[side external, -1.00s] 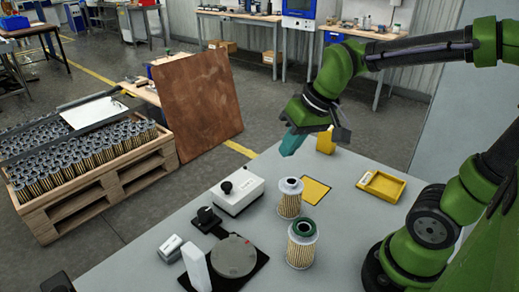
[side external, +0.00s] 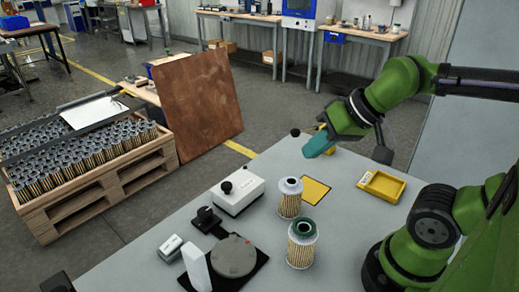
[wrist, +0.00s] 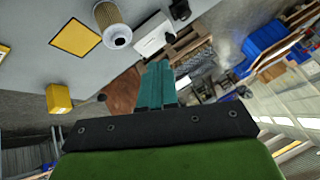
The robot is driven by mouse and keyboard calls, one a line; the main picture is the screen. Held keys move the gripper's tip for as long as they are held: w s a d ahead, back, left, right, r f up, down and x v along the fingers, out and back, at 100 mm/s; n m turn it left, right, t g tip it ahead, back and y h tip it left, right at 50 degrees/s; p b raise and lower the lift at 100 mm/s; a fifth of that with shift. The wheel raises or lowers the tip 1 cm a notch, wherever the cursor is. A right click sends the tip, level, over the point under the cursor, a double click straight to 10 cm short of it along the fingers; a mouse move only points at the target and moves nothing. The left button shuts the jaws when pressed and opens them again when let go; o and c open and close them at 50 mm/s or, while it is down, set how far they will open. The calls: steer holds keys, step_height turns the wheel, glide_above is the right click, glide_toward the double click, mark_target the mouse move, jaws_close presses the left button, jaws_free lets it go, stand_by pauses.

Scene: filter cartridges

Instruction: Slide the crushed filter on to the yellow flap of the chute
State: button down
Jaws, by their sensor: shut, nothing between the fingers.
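A pale-topped filter (side external: 289,198) stands upright on the grey table, beside the flat yellow flap (side external: 314,190). A green-topped filter (side external: 302,243) stands upright nearer the camera. I cannot tell from here which filter is crushed. My gripper (side external: 316,147) is shut and empty, raised beyond the flap near the table's far edge. Its teal fingers (wrist: 157,85) are together in the wrist view.
A yellow tray (side external: 383,187) lies right of the flap. A white box with a black knob (side external: 238,190) stands left of the filters. A dark stand with a round grey plate (side external: 234,257) is at the front. A yellow block (wrist: 59,98) sits near the table edge.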

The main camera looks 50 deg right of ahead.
stand_by(0.4)
steer(key=n+g+h, duration=0.5)
steer(key=n+g, duration=0.2)
steer(key=n, duration=1.5)
glide_toward(277, 219)
steer(key=a+r, duration=0.3)
steer(key=a, duration=0.2)
steer(key=x, duration=0.8)
steer(key=shift+s+d+f, duration=0.15)
steer(key=shift+d+f, duration=0.05)
steer(key=shift+f, duration=0.1)
steer(key=d, duration=0.3)
steer(key=shift+f, duration=0.35)
steer(key=shift+d, duration=0.6)
